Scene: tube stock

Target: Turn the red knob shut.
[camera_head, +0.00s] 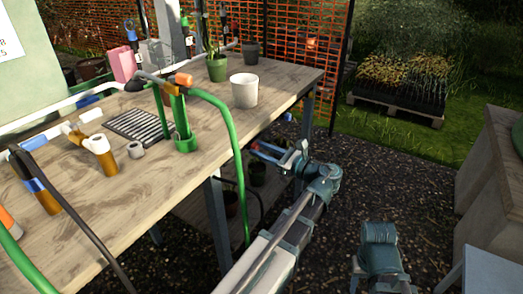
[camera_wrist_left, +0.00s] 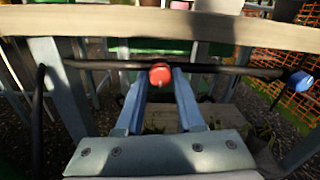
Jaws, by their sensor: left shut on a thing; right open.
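The red knob (camera_wrist_left: 160,74) sits on a dark horizontal pipe (camera_wrist_left: 110,65) below the table's front edge in the left wrist view. My left gripper (camera_wrist_left: 160,80) has its two blue fingers on either side of the knob, shut on it. In the head view, the left gripper (camera_head: 262,150) reaches in beside the front of the wooden table, and I cannot make out the knob clearly there. A teal part of my right arm shows at the lower right of the head view, but no right fingers are seen.
A blue knob (camera_wrist_left: 298,81) is on the pipe's right end. The wooden table (camera_head: 200,95) overhangs the left gripper, with a green hose (camera_head: 238,150) hanging over its edge. A white pot (camera_head: 244,90) stands on top. Gravel ground to the right is open.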

